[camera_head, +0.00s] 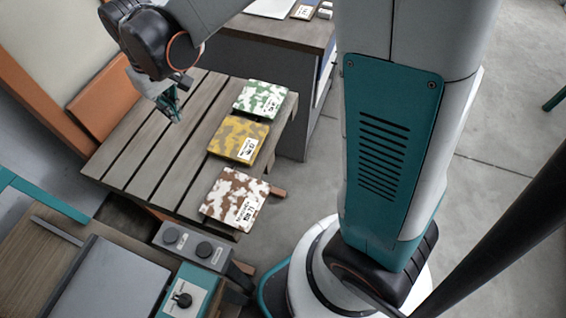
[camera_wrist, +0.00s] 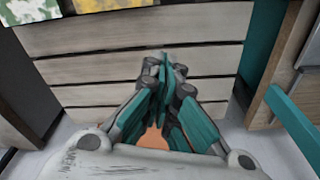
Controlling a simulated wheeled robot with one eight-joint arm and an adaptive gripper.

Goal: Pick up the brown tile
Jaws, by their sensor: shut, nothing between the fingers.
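The brown tile (camera_head: 236,199), brown and white camouflage with a small white label, lies flat at the near right end of a slatted wooden table (camera_head: 146,150). My gripper (camera_head: 176,118) is above the table's left part, to the upper left of the brown tile and apart from it. In the wrist view my gripper (camera_wrist: 165,60) points at bare slats, its teal fingers shut and empty. The wrist view shows parts of a green and white tile (camera_wrist: 30,8) and a yellow tile (camera_wrist: 110,3) at its top edge. I cannot see the brown tile there.
The yellow tile (camera_head: 238,139) and the green tile (camera_head: 261,99) lie in a row beyond the brown one. A panel with knobs (camera_head: 189,246) and a teal box (camera_head: 187,292) stand near the table's front edge. An orange board (camera_head: 103,104) stands at the left. The slats left of the tiles are clear.

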